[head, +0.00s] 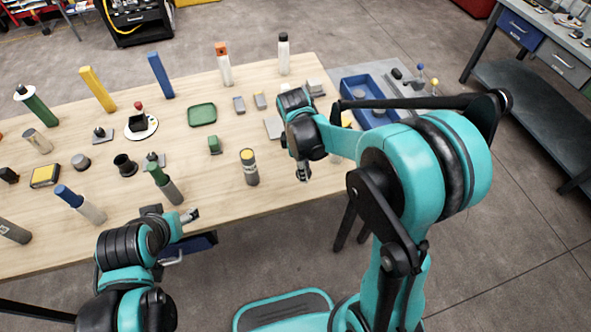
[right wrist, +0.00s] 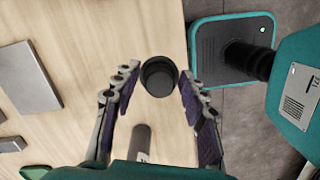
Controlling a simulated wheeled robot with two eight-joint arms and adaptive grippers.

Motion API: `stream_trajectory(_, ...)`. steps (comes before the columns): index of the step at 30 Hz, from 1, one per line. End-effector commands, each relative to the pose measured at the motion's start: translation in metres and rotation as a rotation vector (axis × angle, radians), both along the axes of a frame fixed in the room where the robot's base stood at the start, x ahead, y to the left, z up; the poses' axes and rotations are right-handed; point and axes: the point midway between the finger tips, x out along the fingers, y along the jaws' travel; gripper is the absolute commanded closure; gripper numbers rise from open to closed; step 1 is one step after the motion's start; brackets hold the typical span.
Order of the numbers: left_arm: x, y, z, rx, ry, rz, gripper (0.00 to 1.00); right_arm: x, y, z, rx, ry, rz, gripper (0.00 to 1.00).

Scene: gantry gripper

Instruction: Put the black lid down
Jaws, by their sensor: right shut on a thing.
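The black lid (right wrist: 159,76) is a round dark cup shape between the fingertips of my right gripper (right wrist: 158,88) in the right wrist view. My right gripper is shut on it, over the table near its front edge. In the head view my right gripper (head: 302,172) points down, and I cannot make out the lid there. A grey cylinder with a yellowish top (head: 249,167) stands on the table to the left of the right gripper. My left gripper (head: 190,215) is at the front edge of the table; its opening is unclear.
The wooden table (head: 222,194) holds several upright cylinders, blocks and a green tray (head: 202,114). A black cup (head: 125,165) stands further left. A grey plate (right wrist: 28,76) lies left of the lid in the right wrist view. Bare wood shows around the grey cylinder.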

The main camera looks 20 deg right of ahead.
Motion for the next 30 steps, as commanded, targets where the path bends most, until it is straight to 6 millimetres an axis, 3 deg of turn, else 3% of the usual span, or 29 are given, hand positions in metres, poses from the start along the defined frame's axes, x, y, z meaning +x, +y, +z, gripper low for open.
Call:
stream_trajectory(3,0.000,0.000,-0.010,0.000,0.000,0.000,0.40,0.026,0.007,-0.018,0.000,0.000,0.001,0.84)
stream_trajectory(9,0.000,0.000,-0.015,0.000,0.000,0.000,0.40,0.045,0.012,-0.029,0.000,0.000,-0.001,0.84)
stream_trajectory(13,0.000,0.000,-0.018,0.000,0.000,0.000,0.40,0.047,0.013,-0.037,0.000,0.001,-0.001,0.84)
stream_trajectory(19,0.000,0.000,-0.032,0.000,0.000,0.000,0.40,0.046,0.013,-0.068,0.000,0.001,-0.001,0.84)
stream_trajectory(30,0.000,0.000,-0.033,0.000,0.000,0.000,0.40,0.046,0.012,-0.072,0.000,0.001,-0.002,0.84)
